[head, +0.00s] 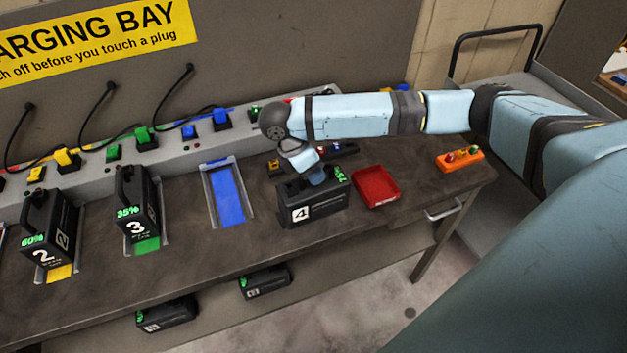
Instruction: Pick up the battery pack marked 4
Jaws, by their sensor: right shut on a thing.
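The battery pack marked 4 (325,208) is a black case with a white 4 label and a green display on its right end. It is at the right part of the bench, between a blue-floored slot and a red tray. My right gripper (317,178) reaches down over its top and is shut on it. The arm and wrist hide part of the pack's top and handle. I cannot tell whether the pack rests on the bench or is just above it. My left gripper is not in view.
Packs marked 2 (50,232) and 3 (134,200) stand in slots at left. The blue slot (228,195) is empty. A red tray (376,187) and an orange block (460,159) lie to the right. Plugs line the back rail. Two packs sit below the bench.

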